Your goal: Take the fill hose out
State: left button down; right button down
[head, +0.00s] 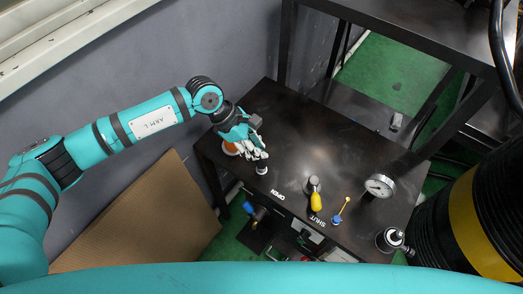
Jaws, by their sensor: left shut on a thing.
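My left gripper (262,157) reaches over the left part of the black bench. Its fingers are shut at a small fitting (262,169) with dark and pale parts, which stands at the bench top. The fingers hide the upper part of the fitting, and I cannot tell whether it is the end of the fill hose. No hose length shows clearly there. An orange round part (231,149) shows just left of the gripper, partly hidden by it. My right gripper is not in view.
The black bench (285,130) carries a yellow-handled valve (316,199) between OPEN and SHUT labels, a blue part with a yellow stem (340,211), a round gauge (380,186) and a metal fitting (391,239). A dark shelf frame (420,30) rises behind. The bench's middle is clear.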

pick_arm(q)
jog(key=shift+r+p, duration=1.1)
jog(key=shift+r, duration=1.4)
